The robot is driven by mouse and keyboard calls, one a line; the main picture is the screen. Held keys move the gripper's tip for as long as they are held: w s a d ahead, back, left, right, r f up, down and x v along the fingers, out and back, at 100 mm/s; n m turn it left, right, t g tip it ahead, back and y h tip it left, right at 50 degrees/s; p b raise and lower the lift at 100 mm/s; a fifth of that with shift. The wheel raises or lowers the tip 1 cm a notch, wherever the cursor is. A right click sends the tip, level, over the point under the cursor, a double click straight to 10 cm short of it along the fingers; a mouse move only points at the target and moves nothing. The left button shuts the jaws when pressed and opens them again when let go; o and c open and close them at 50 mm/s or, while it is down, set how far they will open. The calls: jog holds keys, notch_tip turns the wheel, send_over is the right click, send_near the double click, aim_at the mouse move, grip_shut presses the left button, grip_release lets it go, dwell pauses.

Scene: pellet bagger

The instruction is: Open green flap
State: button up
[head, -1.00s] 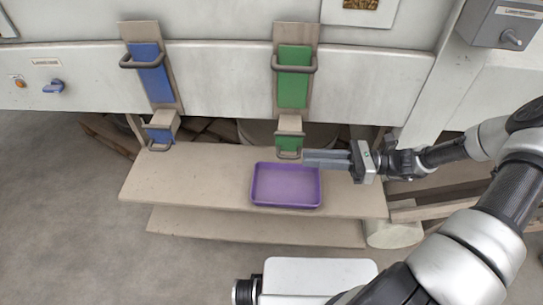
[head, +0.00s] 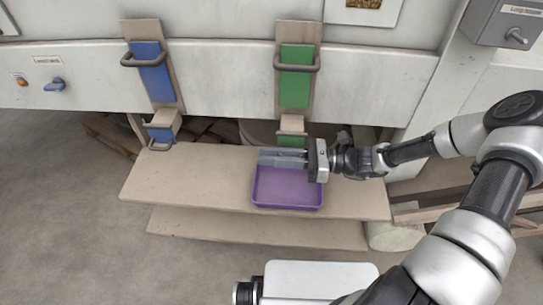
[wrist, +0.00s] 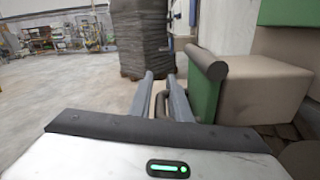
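The green flap (head: 291,141) is on the small beige spout below the tall green panel. My gripper hides its lower part and its handle in the head view. In the wrist view the green flap (wrist: 206,98) stands upright at the right, against its beige box. A brown handle bar (wrist: 161,103) lies between the fingers of my gripper (wrist: 161,78), nearer the right finger. My gripper (head: 260,158) points left in the head view, in front of the spout. Its fingers are apart, and a gap shows beside the bar.
A purple tray (head: 288,205) sits on the beige bench (head: 190,185) just below my gripper. The tall green panel (head: 295,88) with a dark handle is above. A blue panel (head: 154,80) and small blue flap (head: 160,134) are at the left. The left bench is clear.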

grip_shut()
jog(key=shift+r, duration=0.1)
notch_tip(320, 180, up, 7)
jog(key=s+m+p, duration=0.2)
jog(key=m+p, duration=1.2)
jog(key=m, duration=0.1)
jog(key=shift+r+p, duration=0.2)
jog(key=shift+p, duration=0.1)
dwell(0.4)
grip_release()
